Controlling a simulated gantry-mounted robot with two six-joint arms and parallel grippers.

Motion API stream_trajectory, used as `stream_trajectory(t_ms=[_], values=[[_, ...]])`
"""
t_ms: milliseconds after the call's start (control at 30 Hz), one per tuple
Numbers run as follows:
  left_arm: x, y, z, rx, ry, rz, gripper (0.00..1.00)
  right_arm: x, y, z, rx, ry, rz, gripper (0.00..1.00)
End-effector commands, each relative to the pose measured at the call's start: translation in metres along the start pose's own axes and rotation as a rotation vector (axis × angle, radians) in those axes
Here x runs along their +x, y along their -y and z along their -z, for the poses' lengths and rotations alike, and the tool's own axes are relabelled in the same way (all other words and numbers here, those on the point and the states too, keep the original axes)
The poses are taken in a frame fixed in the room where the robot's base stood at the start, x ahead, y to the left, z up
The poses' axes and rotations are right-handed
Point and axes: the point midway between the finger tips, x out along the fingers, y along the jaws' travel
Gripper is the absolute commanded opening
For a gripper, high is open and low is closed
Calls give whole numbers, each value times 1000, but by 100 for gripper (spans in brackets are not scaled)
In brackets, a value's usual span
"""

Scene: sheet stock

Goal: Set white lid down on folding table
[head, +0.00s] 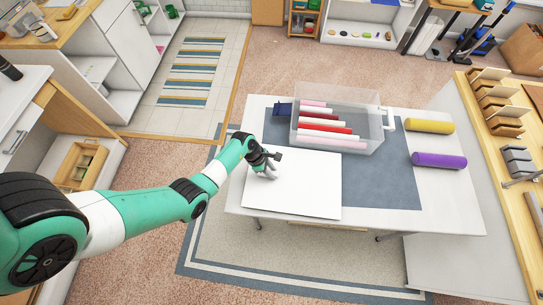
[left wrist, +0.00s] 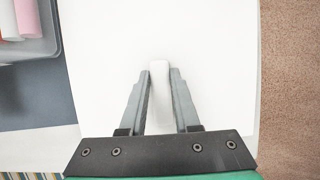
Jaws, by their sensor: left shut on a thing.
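The white lid (head: 305,188) is a flat, near-square sheet over the left front of the white folding table (head: 445,205). It covers part of the grey-blue mat (head: 385,190). My left gripper (head: 267,172) is shut on the lid's small raised handle near its left side. In the left wrist view the handle (left wrist: 160,92) stands between the two fingers (left wrist: 160,75), and the lid (left wrist: 220,60) fills most of the picture. The lid looks level; I cannot tell whether it touches the table or hangs slightly above it. My right gripper is not in view.
A clear bin (head: 362,98) with red, pink and white rolls stands behind the lid. A yellow roll (head: 430,126) and a purple roll (head: 438,160) lie on the table's right side. A wooden shelf unit (head: 500,110) stands at the right. The table's front right is clear.

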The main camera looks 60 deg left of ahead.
Motion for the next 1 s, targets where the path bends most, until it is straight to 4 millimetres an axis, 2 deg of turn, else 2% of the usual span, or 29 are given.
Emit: stream_trajectory(t_ms=[367, 400, 567, 600, 800, 1000], values=[[3, 0, 1, 0, 0, 0, 0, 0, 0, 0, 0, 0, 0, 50], [3, 0, 1, 0, 0, 0, 32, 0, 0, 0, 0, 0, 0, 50], [3, 0, 1, 0, 0, 0, 61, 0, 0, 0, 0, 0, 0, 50], [3, 0, 1, 0, 0, 0, 65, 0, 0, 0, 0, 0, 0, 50], [3, 0, 1, 0, 0, 0, 65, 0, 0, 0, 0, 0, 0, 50], [3, 0, 1, 0, 0, 0, 100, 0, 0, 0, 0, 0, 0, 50]])
